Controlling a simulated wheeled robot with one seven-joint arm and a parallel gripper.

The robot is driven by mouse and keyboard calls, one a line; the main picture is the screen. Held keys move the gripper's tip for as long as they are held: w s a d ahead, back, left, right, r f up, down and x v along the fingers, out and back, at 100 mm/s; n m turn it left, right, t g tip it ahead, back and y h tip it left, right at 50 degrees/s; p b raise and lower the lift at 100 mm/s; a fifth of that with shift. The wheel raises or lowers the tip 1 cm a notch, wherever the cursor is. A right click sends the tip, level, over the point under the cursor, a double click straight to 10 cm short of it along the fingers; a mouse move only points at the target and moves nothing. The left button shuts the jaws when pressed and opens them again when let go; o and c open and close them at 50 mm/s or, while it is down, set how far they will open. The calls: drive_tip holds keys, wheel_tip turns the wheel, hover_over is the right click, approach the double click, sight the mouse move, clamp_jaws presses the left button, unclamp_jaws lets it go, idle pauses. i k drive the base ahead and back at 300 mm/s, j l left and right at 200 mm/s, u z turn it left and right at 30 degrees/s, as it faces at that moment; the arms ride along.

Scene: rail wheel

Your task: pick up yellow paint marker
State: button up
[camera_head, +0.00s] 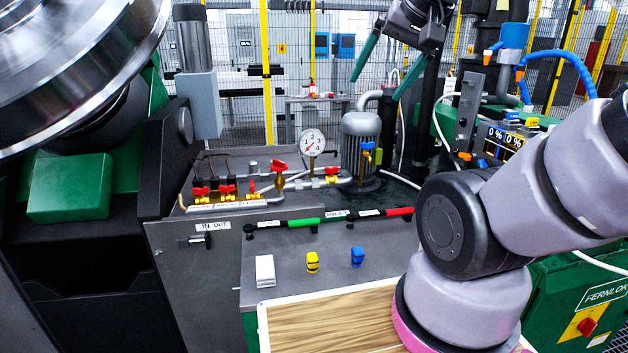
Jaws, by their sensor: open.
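A small yellow item (312,262) with a dark band stands on the grey panel at the front centre. It is the likeliest yellow paint marker in view, but it is too small for me to be sure. My gripper (375,89) hangs at the top of the picture, with its two teal fingers spread apart and nothing between them. It appears well above and behind the yellow item, apart from it. My arm comes in from the right and covers part of the panel's right side.
A blue item (357,256) of similar shape stands right of the yellow one, and a white block (265,271) stands left. A wooden board (330,322) lies in front. Behind are a green and red bar (318,220), valves, a gauge (312,142) and a motor (361,140). A large wheel (80,60) fills the upper left.

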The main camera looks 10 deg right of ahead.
sight(312, 260)
drive_tip(key=u, duration=1)
drive_tip(key=z, duration=0.85)
drive_tip(key=k+j+u, duration=0.3)
drive_tip(key=j, duration=0.1)
